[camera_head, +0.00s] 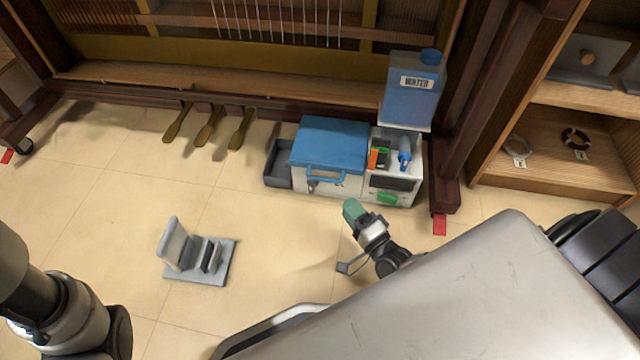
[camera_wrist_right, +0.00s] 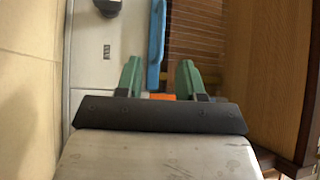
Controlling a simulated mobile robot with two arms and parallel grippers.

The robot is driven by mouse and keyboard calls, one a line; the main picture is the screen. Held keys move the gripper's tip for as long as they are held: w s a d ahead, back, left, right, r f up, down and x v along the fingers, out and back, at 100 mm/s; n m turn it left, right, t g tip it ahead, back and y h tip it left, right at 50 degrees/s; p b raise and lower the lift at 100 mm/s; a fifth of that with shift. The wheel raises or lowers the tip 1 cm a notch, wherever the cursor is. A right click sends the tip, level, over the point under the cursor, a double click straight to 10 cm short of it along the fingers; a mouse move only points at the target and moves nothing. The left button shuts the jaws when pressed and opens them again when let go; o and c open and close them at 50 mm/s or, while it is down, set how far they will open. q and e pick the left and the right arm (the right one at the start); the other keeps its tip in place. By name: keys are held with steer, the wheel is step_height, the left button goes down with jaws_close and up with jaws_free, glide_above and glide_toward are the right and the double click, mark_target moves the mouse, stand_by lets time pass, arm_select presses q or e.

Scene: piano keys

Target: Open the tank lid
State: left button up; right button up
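A white box, the tank (camera_head: 300,183), stands on the floor below the piano, with a shut blue lid (camera_head: 330,138). A blue handle (camera_head: 327,176) projects at the lid's front edge. My right gripper (camera_head: 352,208) is just in front of the box, on the near side of the handle. In the right wrist view its green fingers (camera_wrist_right: 159,78) are apart, with a blue bar (camera_wrist_right: 156,45) seen between and beyond them. I cannot tell whether they touch it. A dark latch (camera_wrist_right: 108,7) shows on the white front. My left arm shows at lower left; its gripper is out of view.
A white unit (camera_head: 410,178) with orange, green and blue items adjoins the box at right, with a blue water jug (camera_head: 412,92) behind it. A grey tray (camera_head: 278,165) is at left. Three pedals (camera_head: 209,127) and a grey stand (camera_head: 198,252) are farther left. Open floor lies between.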

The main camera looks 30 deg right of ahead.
mark_target(327, 179)
steer(key=w+b, duration=0.1)
steer(key=w, duration=0.2)
steer(key=w+a+r+b, duration=0.1)
steer(key=w+b, duration=0.1)
steer(key=w, duration=0.1)
steer(key=w+b, duration=0.1)
steer(key=w, duration=0.3)
steer(key=shift+w+a+r, duration=0.1)
steer(key=shift+a+r, duration=0.1)
steer(key=shift+c, duration=0.2)
jaws_close()
